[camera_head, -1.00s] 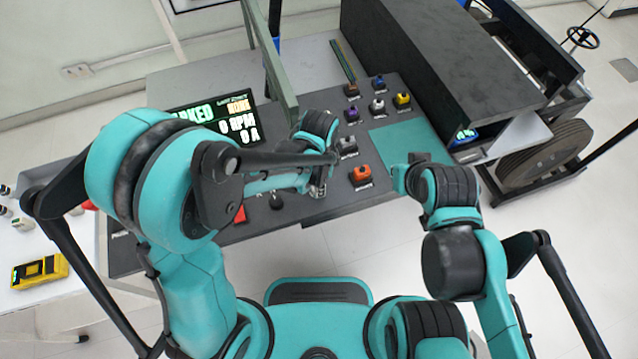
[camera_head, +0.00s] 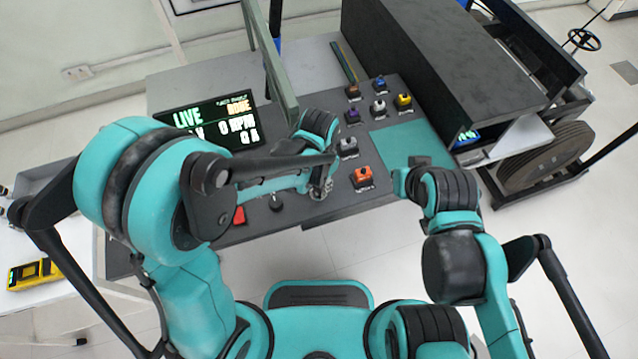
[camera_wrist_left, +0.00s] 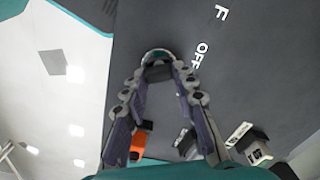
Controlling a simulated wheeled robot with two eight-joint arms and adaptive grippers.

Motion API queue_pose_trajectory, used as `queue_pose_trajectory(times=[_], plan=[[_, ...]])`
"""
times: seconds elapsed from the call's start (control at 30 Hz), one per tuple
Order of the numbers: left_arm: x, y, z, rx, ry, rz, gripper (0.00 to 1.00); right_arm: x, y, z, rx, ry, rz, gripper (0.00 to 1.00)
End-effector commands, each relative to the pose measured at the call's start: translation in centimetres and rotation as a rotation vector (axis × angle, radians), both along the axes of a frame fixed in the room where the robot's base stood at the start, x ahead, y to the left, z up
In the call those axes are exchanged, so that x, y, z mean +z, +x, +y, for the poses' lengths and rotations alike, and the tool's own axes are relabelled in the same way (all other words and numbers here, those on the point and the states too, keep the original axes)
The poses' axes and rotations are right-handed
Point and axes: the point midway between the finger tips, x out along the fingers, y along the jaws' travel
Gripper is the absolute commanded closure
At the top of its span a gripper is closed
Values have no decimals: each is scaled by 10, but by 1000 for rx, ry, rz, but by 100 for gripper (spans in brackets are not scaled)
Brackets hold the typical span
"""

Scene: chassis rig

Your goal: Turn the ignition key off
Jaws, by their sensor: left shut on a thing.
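My left gripper (camera_head: 322,188) reaches over the dark control console (camera_head: 340,207) near its front edge. In the left wrist view the left gripper (camera_wrist_left: 158,74) has its fingertips closed in around a small rounded grey-teal piece (camera_wrist_left: 156,55), which looks like the ignition key's head. The fingers hide most of it. White OFF lettering (camera_wrist_left: 201,54) is printed on the panel to its right. A display (camera_head: 212,118) at the back left of the console reads LIVE and 0 RPM. My right gripper (camera_head: 402,182) hangs by the console's right side; its fingers cannot be made out.
An orange switch block (camera_head: 363,177) and several coloured blocks stand right of the left gripper. A red piece (camera_head: 239,215) and a black knob (camera_head: 276,202) lie to its left. A green-grey post (camera_head: 279,75) rises behind. A teal pad (camera_head: 412,143) is bare.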

Motion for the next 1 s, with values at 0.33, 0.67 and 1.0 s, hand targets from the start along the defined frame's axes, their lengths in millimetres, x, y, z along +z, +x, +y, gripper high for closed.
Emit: queue_pose_trajectory(times=[0.33, 0.67, 1.0], plan=[[0, 0, 0, 20, 0, 0, 100, 0, 0, 0, 0, 0, 0, 100], [0, 0, 0, 19, 0, 0, 52, 0, 0, 0, 0, 0, 0, 100], [8, 0, 0, 18, 0, 0, 52, 0, 0, 0, 0, 0, 0, 100]])
